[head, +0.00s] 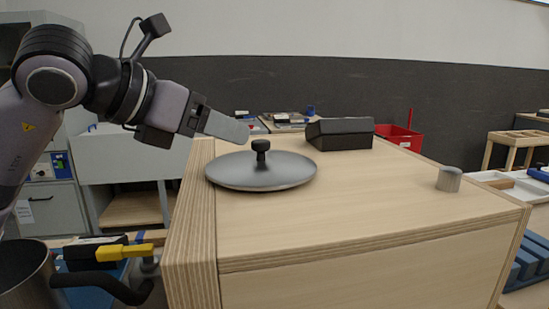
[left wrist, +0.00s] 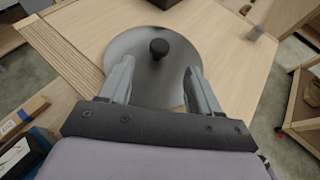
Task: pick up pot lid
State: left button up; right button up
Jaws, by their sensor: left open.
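The pot lid (head: 262,171) is a grey disc with a black knob on top. It lies flat on a wooden cabinet top (head: 380,205), near its left edge. In the left wrist view the lid (left wrist: 150,58) lies ahead, its knob beyond and between my fingertips. My left gripper (head: 240,130) is open and empty, above and just left of the knob in the head view. Its two fingers (left wrist: 158,72) are spread apart in the left wrist view. My right gripper is not in view.
A black box (head: 340,133) sits behind the lid, and a small grey cylinder (head: 449,178) stands at the right. A metal pot (head: 25,280) with a black handle is at the lower left. The cabinet top's middle is clear.

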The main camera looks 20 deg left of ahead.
aim_at(259, 141)
pick_arm(q)
jog(key=p+x, duration=0.1)
jog(key=x, duration=0.6)
jog(key=shift+r, duration=0.1)
grip_shut()
